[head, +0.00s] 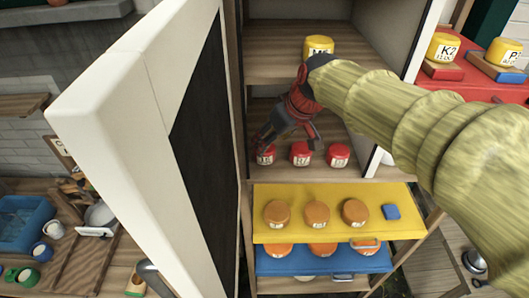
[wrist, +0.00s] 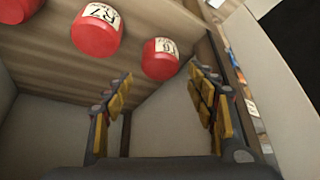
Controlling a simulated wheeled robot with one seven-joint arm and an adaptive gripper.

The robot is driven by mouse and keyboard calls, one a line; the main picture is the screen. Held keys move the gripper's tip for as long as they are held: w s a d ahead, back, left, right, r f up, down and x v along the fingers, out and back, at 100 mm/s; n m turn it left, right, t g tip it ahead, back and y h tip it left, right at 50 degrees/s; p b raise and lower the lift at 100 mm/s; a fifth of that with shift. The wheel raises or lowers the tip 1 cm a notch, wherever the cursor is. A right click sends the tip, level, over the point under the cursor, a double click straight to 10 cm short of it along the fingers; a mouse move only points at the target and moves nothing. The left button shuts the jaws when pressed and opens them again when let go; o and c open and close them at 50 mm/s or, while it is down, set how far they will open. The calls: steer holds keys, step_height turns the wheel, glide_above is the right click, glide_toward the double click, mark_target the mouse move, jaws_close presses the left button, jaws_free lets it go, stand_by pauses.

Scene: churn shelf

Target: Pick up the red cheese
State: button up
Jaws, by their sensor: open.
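Three red cheeses stand in a row on the cabinet's wooden shelf in the head view: a left one (head: 265,158), a middle one (head: 300,158) and a right one (head: 338,160). My gripper (head: 288,140) is inside the cabinet, just above and in front of the left and middle ones. In the wrist view my gripper (wrist: 160,74) is open, its two fingers apart with nothing between the pads. The left cheese (wrist: 160,64) lies ahead of the gap between the fingertips. The middle cheese (wrist: 97,36), labelled R7, is beside it; the third is cut off at the top left.
An open white door (head: 130,90) stands left of my arm, and the cabinet wall is close by the left cheese. A yellow cheese (head: 318,45) sits on the shelf above. Below, a yellow drawer (head: 290,195) and a blue drawer (head: 285,265) stick out, holding orange cheeses.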

steer(key=x, duration=0.3)
steer(key=p+x, duration=0.1)
steer(key=x, duration=0.3)
steer(key=shift+w+a, duration=0.15)
steer(key=shift+w, duration=0.15)
steer(key=shift+r, duration=0.1)
steer(key=shift+c, duration=0.2)
steer(key=c, duration=0.9)
steer(key=shift+c, duration=0.4)
